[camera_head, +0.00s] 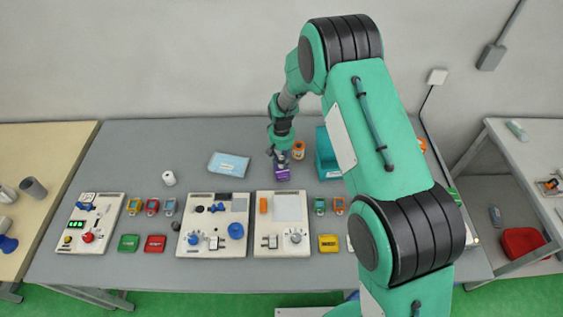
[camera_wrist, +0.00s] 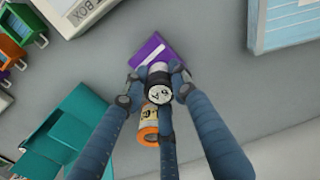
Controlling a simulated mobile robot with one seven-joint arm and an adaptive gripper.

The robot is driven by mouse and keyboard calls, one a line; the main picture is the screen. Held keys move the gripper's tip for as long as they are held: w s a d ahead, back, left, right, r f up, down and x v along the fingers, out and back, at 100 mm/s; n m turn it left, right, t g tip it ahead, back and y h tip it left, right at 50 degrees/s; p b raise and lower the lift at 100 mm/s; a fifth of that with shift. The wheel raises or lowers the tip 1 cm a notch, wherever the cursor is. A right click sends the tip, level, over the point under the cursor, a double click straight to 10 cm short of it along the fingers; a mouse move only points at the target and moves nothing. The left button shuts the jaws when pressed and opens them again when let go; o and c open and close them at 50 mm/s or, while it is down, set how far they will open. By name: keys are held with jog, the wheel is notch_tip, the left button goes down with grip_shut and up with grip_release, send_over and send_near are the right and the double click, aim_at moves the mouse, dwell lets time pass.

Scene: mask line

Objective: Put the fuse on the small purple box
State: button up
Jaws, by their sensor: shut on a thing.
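In the wrist view my gripper (camera_wrist: 160,88) is shut around a small upright cylinder with a dark, marked end, which looks like the fuse (camera_wrist: 158,94). The purple box (camera_wrist: 149,50) shows just beyond the fingers, and the fuse overlaps its near edge in the picture. I cannot tell whether the fuse touches the box. The fuse is too small to make out in the head view.
An orange-labelled cylinder (camera_head: 298,150) stands close beside my gripper. A teal bin (camera_head: 325,160) is to its right and a light-blue pack (camera_head: 229,164) to its left. White control panels (camera_head: 285,237) line the front.

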aim_at(282, 158)
jog(key=shift+f, duration=0.4)
jog(key=shift+f, duration=0.1)
jog(key=o, duration=1.2)
jog(key=shift+c, duration=0.2)
notch_tip(282, 158, up, 12)
jog(key=shift+r, duration=0.1)
dwell(0.5)
